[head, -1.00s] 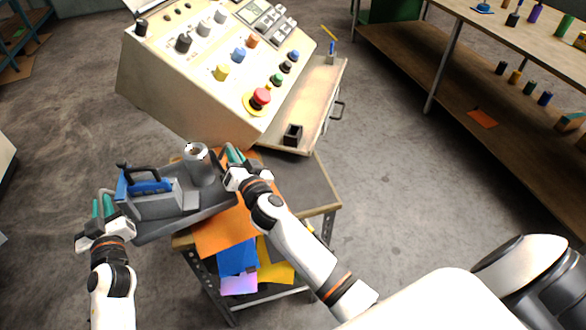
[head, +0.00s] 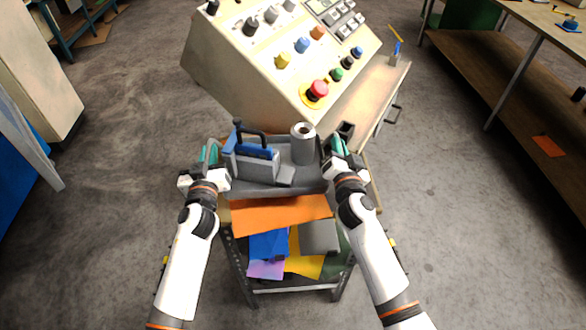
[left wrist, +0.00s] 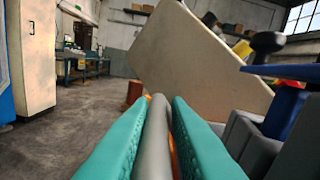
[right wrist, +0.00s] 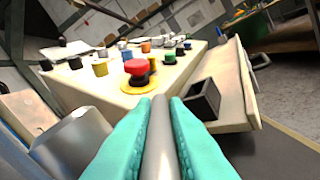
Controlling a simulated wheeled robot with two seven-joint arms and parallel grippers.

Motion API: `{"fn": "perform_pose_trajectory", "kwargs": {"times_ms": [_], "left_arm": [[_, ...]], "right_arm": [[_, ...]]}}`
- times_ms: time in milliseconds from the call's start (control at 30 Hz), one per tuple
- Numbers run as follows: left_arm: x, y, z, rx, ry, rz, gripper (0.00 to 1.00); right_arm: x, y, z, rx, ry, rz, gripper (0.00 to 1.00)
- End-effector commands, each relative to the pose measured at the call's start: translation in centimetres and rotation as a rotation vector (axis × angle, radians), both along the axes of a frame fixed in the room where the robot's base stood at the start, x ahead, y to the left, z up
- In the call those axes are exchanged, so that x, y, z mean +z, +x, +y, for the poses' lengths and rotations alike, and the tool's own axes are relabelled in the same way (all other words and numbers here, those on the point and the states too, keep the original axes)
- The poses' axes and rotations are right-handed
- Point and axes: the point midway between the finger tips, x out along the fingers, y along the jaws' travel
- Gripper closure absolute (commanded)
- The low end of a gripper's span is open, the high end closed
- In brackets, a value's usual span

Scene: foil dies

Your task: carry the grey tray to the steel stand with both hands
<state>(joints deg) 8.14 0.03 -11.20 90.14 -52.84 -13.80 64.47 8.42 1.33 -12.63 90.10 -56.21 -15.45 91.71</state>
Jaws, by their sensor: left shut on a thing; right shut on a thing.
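The grey tray (head: 245,190) is held near the middle of the head view, above a small wheelless-looking table. It carries a grey block-shaped tool with a blue part and black handle (head: 258,160), and an upright grey cylinder (head: 303,148). My left gripper (head: 208,155) is shut on the tray's left handle, a grey bar (left wrist: 157,140) between the teal fingers. My right gripper (head: 336,147) is shut on the right handle, also a grey bar (right wrist: 160,140). The tray looks about level. I cannot single out the steel stand for sure.
The table below has metal legs (head: 240,275) and an orange sheet (head: 280,214) at its front, with coloured sheets lower down. A sloped control console (head: 250,75) with a red button stands close behind the tray. A wooden shelf bench (head: 495,100) is at right. Floor is clear at left.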

Motion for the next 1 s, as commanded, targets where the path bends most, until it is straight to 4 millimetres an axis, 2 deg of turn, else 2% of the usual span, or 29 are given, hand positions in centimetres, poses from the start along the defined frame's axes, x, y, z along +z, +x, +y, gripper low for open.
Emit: {"fn": "perform_pose_trajectory", "kwargs": {"times_ms": [267,967,1000], "left_arm": [[-0.5,0.1,0.4,0.006,0.006,-0.004,1.00],[-4.6,0.1,0.3,0.006,0.006,-0.004,1.00],[-4.9,0.0,0.4,0.007,0.006,0.001,0.82]], "right_arm": [[-0.5,0.1,-0.4,-0.008,-0.004,-0.004,1.00],[-4.6,0.1,-0.4,-0.008,-0.004,-0.004,1.00],[-4.9,0.0,-0.5,-0.009,-0.004,0.001,0.86]]}}
